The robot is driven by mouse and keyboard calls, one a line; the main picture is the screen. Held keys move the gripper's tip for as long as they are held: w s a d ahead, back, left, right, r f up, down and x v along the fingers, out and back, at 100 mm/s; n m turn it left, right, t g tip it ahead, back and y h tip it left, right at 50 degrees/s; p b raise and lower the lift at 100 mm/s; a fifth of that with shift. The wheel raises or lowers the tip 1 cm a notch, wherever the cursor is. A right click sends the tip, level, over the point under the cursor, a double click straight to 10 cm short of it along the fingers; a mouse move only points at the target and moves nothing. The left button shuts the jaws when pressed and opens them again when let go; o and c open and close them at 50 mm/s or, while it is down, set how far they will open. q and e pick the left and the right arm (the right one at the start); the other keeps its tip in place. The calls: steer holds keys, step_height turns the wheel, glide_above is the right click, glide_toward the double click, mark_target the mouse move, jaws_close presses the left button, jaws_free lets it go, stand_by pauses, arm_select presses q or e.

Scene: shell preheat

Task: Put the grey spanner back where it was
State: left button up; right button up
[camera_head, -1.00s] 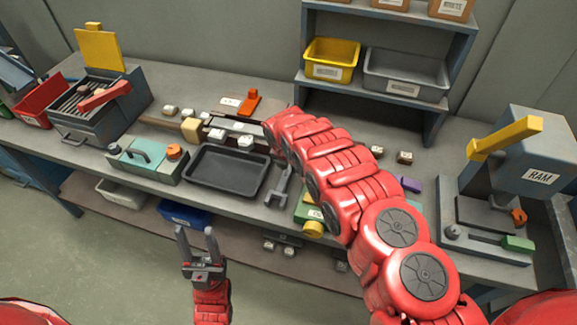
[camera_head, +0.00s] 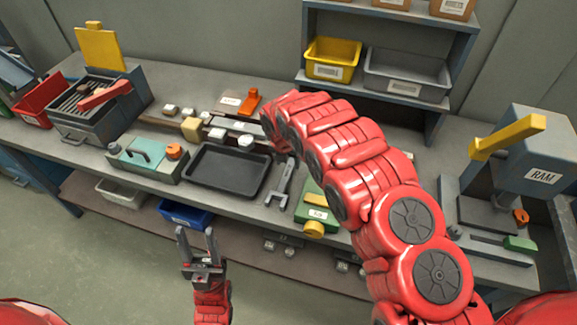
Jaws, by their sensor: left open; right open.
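My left gripper (camera_head: 196,236) is open and empty, in front of the bench and below the tray.
A green and yellow device (camera_head: 316,213) sits right of the spanner. A teal box (camera_head: 145,158) stands left of the tray. Small blocks and an orange clamp-like thing (camera_head: 249,102) lie behind it. A press marked RAM (camera_head: 535,165) stands at the right. A shelf holds a yellow bin (camera_head: 331,60).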

mark_target(286, 177)
steer(key=shift+v, duration=0.85)
steer(key=p+v, duration=0.6)
steer(key=p, duration=0.1)
steer(key=shift+r, duration=0.15)
steer(key=shift+s, duration=0.1)
